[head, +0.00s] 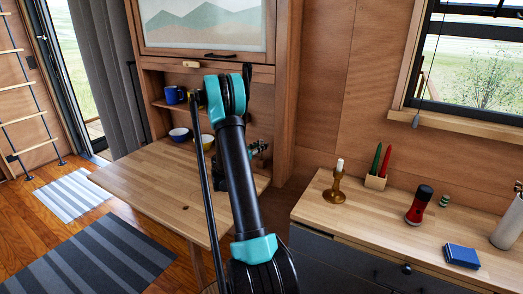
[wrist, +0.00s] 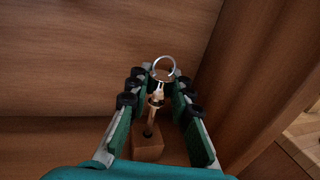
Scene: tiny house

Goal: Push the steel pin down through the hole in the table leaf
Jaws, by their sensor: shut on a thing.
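My gripper (wrist: 160,84) is shut on the steel pin (wrist: 155,100) in the wrist view. The pin has a ring (wrist: 164,67) at its upper end and looks brassy in this light. Its shank runs down towards a dark hole in a small wooden block (wrist: 148,147); I cannot tell how deep it sits. In the head view my gripper (head: 259,149) shows partly behind my arm, above the right back part of the table leaf (head: 150,185), and the pin cannot be made out. A small dark hole (head: 186,208) shows in the leaf near its front edge.
Blue mugs (head: 174,96) and bowls (head: 180,135) stand in the cabinet behind the leaf. Most of the leaf is clear.

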